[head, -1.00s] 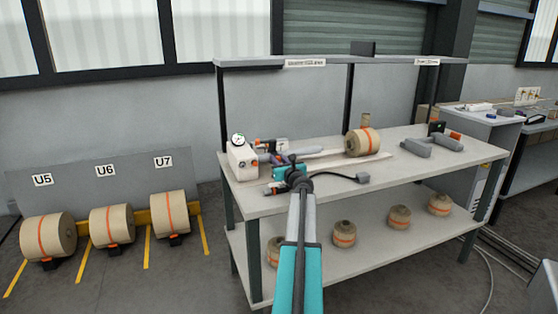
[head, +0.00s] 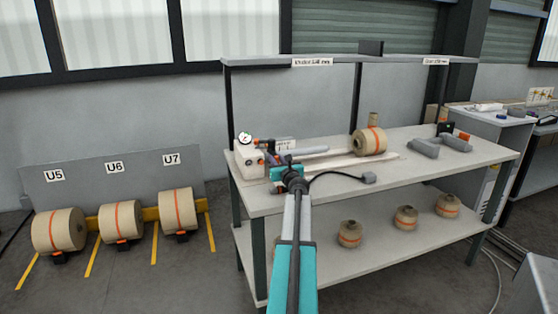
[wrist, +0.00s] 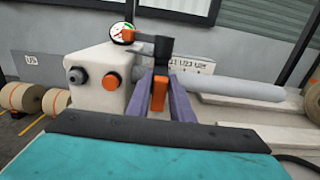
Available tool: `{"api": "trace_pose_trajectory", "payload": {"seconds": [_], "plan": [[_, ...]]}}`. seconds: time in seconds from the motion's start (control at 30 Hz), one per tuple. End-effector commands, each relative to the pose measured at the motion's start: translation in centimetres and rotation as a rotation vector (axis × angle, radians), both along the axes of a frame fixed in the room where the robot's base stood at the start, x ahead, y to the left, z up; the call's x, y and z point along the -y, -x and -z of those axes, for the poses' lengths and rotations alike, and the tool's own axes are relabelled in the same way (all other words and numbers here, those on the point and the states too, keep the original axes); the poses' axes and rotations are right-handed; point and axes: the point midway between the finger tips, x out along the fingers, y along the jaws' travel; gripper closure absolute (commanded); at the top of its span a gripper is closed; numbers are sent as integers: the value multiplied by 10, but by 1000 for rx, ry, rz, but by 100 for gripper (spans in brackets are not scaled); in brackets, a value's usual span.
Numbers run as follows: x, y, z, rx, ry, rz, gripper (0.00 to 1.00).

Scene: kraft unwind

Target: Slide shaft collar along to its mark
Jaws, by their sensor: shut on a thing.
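My gripper (wrist: 161,84) is in the middle of the wrist view, its two purplish fingers reaching toward the grey shaft (wrist: 235,88). It is shut on an orange piece (wrist: 159,95) between the fingers; this looks like part of the shaft collar, but the collar's body is mostly hidden. A dark block on a grey arm (wrist: 145,37) stands just above and beyond the fingertips. In the head view my gripper (head: 287,160) is small, beside the white unit (head: 248,160) at the shaft's left end. The mark cannot be made out.
The white unit carries a round gauge (wrist: 122,33), a black knob (wrist: 81,76) and an orange knob (wrist: 110,80), close left of my fingers. A paper roll (head: 369,142) is farther right on the bench (head: 440,165). The front bench top is mostly clear.

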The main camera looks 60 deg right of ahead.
Motion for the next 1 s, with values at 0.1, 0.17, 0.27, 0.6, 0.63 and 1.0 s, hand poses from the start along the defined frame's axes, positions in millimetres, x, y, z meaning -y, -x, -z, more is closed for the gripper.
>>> {"api": "trace_pose_trajectory", "payload": {"seconds": [0.1,0.17,0.27,0.6,0.63,1.0], "plan": [[-5,-6,0,3,-3,-19,68],[-4,-5,0,3,-3,-17,66],[-1,-2,0,2,-2,-13,66],[1,3,0,1,-2,-5,66],[1,4,0,1,-2,-5,66],[-15,23,0,1,-2,-3,66]]}}
